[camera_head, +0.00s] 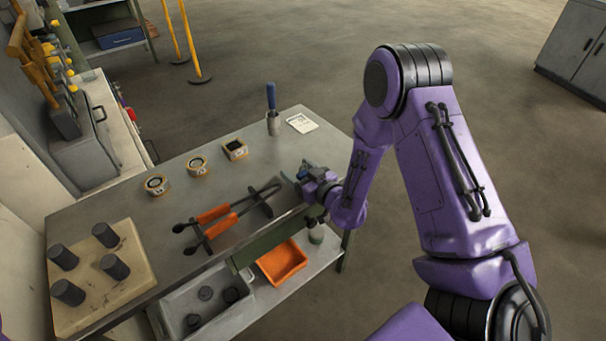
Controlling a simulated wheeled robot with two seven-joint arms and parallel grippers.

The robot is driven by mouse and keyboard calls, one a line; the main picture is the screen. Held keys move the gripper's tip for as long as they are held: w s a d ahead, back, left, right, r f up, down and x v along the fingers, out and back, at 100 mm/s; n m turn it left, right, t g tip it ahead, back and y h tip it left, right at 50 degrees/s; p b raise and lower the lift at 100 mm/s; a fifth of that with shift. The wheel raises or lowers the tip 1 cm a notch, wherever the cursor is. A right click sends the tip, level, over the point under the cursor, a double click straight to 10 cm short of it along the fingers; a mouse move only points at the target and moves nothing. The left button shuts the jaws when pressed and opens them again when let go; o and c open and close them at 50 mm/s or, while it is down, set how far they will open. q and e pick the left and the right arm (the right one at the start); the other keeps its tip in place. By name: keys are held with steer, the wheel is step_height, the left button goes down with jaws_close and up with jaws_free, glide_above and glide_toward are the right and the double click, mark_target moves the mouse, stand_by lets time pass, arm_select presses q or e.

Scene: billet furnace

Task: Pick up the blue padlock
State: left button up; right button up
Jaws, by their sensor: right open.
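My right gripper (305,188) reaches in from the right over the right end of the grey workbench (150,205). Its jaws are open and point left. A small blue piece (303,173), which may be the blue padlock, shows right at the gripper. The gripper partly covers it, and its shape is too small to make out. I cannot tell whether the fingers touch it. My left gripper is not in view.
Behind are a cup with a blue-handled tool (271,97), a white card (301,123) and round gauges (197,165). A board with dark cylinders (95,275) is left; an orange tray (281,262) sits below.

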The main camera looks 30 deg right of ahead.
steer(key=c, duration=1.1)
step_height(320, 180, up, 3)
steer(key=shift+r, duration=0.1)
steer(key=s+a+r+p, duration=0.8)
steer(key=a+r, duration=0.1)
steer(key=a, duration=0.2)
steer(key=shift+a+r, duration=0.25)
steer(key=shift+r, duration=0.15)
